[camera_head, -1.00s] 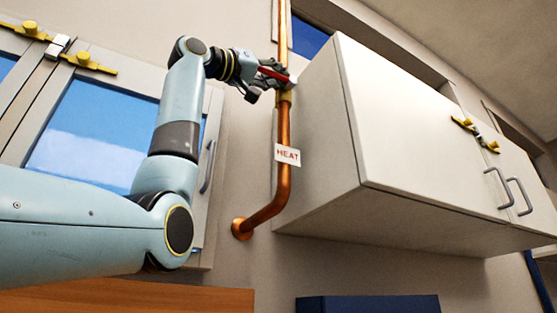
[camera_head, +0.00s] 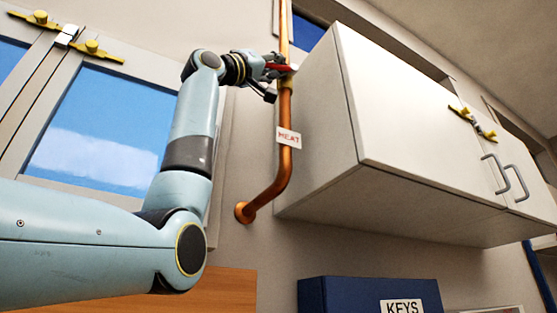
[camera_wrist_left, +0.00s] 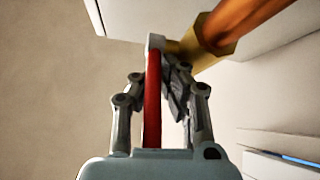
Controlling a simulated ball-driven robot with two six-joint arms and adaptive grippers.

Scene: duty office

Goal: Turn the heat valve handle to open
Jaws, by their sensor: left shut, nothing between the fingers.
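The copper heat pipe (camera_head: 285,130) runs down the wall and carries a white HEAT tag (camera_head: 289,138). A brass valve body (camera_head: 286,83) sits high on it. The red valve handle (camera_head: 284,68) is partly hidden by my left gripper (camera_head: 275,75), which is up against it at the pipe. In the left wrist view the red handle (camera_wrist_left: 153,100) runs lengthwise beside the gripper's fingers (camera_wrist_left: 172,72), with its light-coloured end near the brass fitting (camera_wrist_left: 200,50). The left gripper is shut with nothing held. My right gripper is not in view.
A white wall cabinet (camera_head: 420,120) stands close to the right of the pipe. A window (camera_head: 100,125) with yellow latches is on the left, behind my arm. A blue KEYS box (camera_head: 345,296) is at the bottom.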

